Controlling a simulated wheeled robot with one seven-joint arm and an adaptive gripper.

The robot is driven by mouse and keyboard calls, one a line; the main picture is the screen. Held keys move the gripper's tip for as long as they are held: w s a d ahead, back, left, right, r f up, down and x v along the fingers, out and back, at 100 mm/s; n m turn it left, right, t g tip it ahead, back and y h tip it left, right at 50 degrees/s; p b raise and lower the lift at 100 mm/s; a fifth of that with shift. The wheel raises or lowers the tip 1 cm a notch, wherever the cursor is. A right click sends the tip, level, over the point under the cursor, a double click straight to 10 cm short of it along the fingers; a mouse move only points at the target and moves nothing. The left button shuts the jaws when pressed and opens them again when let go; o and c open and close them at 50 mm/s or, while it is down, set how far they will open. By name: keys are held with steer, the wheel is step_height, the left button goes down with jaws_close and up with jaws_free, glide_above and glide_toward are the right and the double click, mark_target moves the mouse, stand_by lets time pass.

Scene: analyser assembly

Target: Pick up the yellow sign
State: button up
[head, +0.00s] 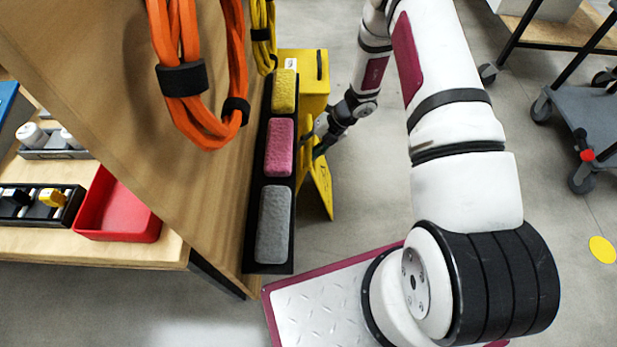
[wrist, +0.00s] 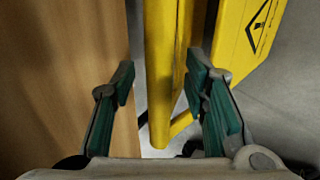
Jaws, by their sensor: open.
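The yellow sign (head: 321,188) stands on the floor just right of the wooden board in the head view, partly hidden by my gripper and the sponge rack. In the wrist view its panel (wrist: 248,40) with a black warning triangle is at the upper right, and yellow upright parts run down the middle. My gripper (wrist: 163,84) is open, with a yellow upright showing between its two green-padded fingers. I see no firm contact. In the head view my gripper (head: 318,139) is at the sign, small and partly hidden.
The wooden board (wrist: 60,80) stands close beside the left finger. A black rack (head: 270,180) on it holds yellow, pink and grey blocks. Orange cable (head: 190,80) hangs nearby.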

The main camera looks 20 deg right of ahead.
steer(key=shift+c, duration=0.2)
jaws_close()
steer(key=shift+r, duration=0.15)
